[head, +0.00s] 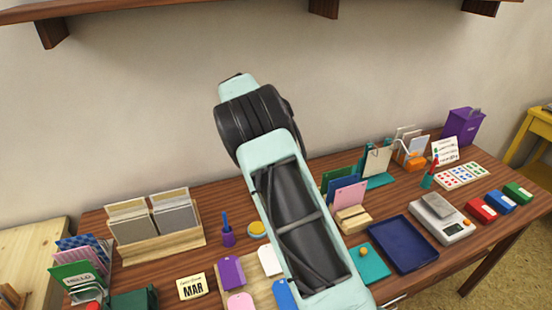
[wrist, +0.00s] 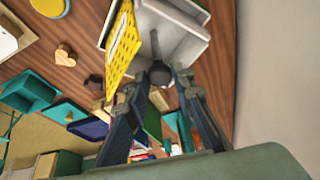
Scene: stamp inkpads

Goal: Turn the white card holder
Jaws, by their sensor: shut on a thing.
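In the wrist view the white card holder (wrist: 182,38) is at the top centre, with pale walls and a yellow dotted card (wrist: 123,45) at its left side. A thin stem with a dark round knob (wrist: 160,74) comes from it toward me. My gripper (wrist: 157,82) has its two fingers on either side of this knob and is shut on it; the exact contact is hard to see. In the head view my arm hides the gripper and the white card holder.
A wooden card rack (head: 158,241) stands left of my arm, beside a purple pen cup (head: 228,237). Right of my arm are a navy tray (head: 404,245), a wooden block (head: 353,219), a scale (head: 443,232) and several inkpads. A shelf (head: 180,12) hangs above.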

